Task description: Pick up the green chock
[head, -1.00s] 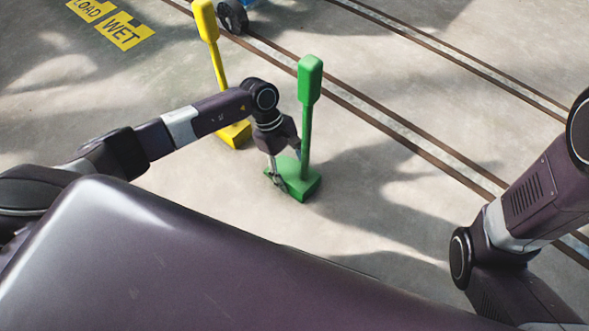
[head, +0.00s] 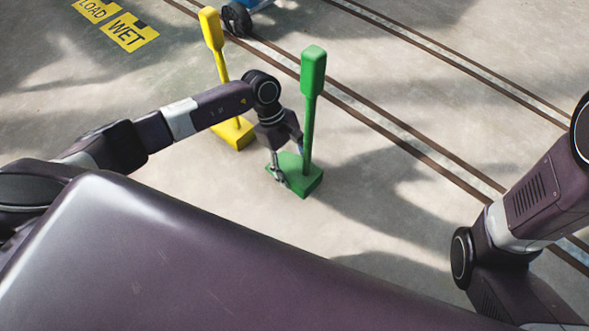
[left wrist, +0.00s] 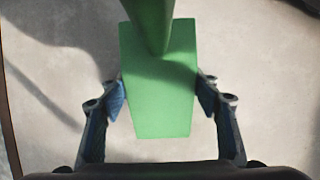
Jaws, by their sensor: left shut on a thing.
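The green chock (head: 307,184) has a wedge-like base and a tall upright handle with a thick block at its top. It stands upright in the middle of the head view. My left gripper (head: 280,170) points down at the base from the left. In the left wrist view the green chock (left wrist: 160,105) lies between the two fingers of my left gripper (left wrist: 161,95), whose pads touch its two sides. Whether its underside is clear of the floor is hard to tell. My right gripper is out of view; only my right arm shows at the right.
A yellow chock (head: 234,134) of like shape stands behind and left of the green one. Rails (head: 400,138) run diagonally across the floor behind. A blue wheeled thing (head: 240,15) is partly in view at the top. Floor to the right of the green chock is clear.

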